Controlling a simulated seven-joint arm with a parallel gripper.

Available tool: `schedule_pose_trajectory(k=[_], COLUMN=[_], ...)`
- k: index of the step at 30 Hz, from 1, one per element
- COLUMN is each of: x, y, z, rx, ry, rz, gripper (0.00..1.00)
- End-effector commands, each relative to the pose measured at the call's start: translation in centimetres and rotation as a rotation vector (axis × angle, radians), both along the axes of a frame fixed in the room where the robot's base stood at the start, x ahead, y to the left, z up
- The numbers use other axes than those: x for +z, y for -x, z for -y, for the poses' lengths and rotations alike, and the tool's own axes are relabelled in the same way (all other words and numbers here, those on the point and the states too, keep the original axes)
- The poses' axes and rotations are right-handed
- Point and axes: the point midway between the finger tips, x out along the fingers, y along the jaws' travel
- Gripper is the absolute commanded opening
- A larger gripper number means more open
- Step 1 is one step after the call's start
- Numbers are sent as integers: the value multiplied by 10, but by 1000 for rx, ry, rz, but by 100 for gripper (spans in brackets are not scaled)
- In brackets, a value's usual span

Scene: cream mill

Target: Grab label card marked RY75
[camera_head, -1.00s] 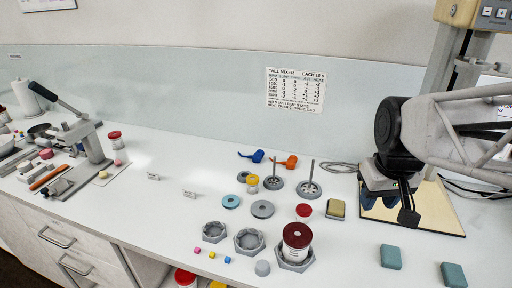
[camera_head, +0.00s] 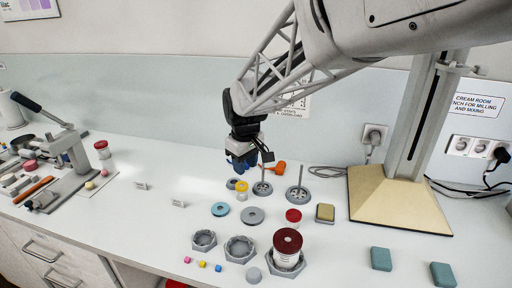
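Two small white label cards stand on the bench left of the middle, one farther left (camera_head: 140,186) and one nearer the middle (camera_head: 178,204). Their markings are too small to read, so I cannot tell which is RY75. My gripper (camera_head: 240,166) hangs at the back middle of the bench, to the right of both cards and apart from them. Its blue fingers point down near the orange tool and the yellow-topped piece. I cannot tell how far apart its fingers are, and the blue tool seen earlier is hidden behind it.
Grey rings, posts on round bases and hexagonal holders (camera_head: 239,249) crowd the middle. A dark-red-lidded jar (camera_head: 287,247) stands at the front. A lever press (camera_head: 72,150) with tools is at left. Bench around the cards is clear. Two teal blocks (camera_head: 381,259) lie at right.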

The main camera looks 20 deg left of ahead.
Motion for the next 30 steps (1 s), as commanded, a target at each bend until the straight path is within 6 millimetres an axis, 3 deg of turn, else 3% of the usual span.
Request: schedule_pose_trajectory(k=[1,12,18,24,30], x=[-8,-63,-89,-101,-102], y=[-2,1,12,18,18], z=[-21,-157,-212,-235,-236], rx=[35,293,396,440,444], ry=[5,32,43,47,48], rz=[-6,-34,-43,-47,-48], gripper=[38,38,38,38,38])
